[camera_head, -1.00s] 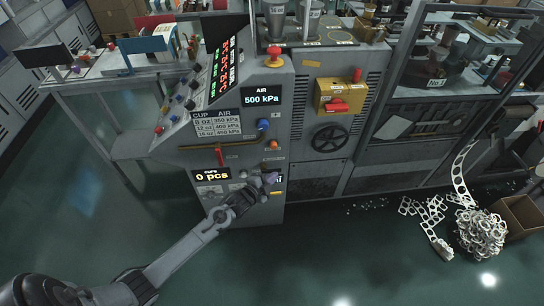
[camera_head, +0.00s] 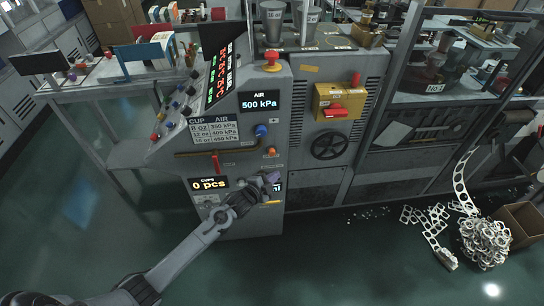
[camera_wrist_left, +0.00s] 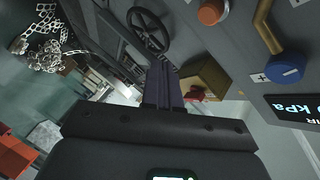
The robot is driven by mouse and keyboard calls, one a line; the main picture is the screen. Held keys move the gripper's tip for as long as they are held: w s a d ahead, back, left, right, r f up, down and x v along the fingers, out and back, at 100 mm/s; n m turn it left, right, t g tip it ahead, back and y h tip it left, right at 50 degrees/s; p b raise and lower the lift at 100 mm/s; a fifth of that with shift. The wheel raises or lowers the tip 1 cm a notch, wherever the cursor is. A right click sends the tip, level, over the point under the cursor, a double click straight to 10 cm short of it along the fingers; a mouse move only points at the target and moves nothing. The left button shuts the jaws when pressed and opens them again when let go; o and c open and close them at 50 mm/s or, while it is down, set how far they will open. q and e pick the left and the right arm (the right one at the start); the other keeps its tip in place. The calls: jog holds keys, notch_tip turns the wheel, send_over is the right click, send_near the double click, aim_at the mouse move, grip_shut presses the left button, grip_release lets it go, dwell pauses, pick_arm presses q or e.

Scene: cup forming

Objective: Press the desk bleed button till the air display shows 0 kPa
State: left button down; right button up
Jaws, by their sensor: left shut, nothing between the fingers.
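The air display (camera_head: 260,102) on the desk front reads 500 kPa. Below it are a blue knob (camera_head: 261,131) and an orange round button (camera_head: 270,152); the small label by the orange button is too small to read. In the left wrist view the orange button (camera_wrist_left: 211,12) and the blue knob (camera_wrist_left: 285,69), with plus and minus marks, lie at the upper right. My right gripper is out of view.
A red mushroom button (camera_head: 272,62) stands on the desk top. A yellow box with red handles (camera_head: 338,102) and a black handwheel (camera_head: 329,145) are to the right. A brass-coloured rail (camera_head: 215,151) runs left of the buttons. Scrap rings (camera_head: 485,242) lie on the floor at right.

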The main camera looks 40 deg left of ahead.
aim_at(272, 153)
pick_arm(q)
jog(key=w+a+b, duration=0.4)
jog(key=w+a, duration=0.1)
jog(key=shift+a, duration=0.2)
dwell(1.0)
dwell(0.7)
jog(key=shift+b, duration=0.3)
jog(key=shift+w+a, duration=0.3)
jog(key=shift+w+a, duration=0.1)
jog(key=shift+w, duration=0.05)
dwell(0.8)
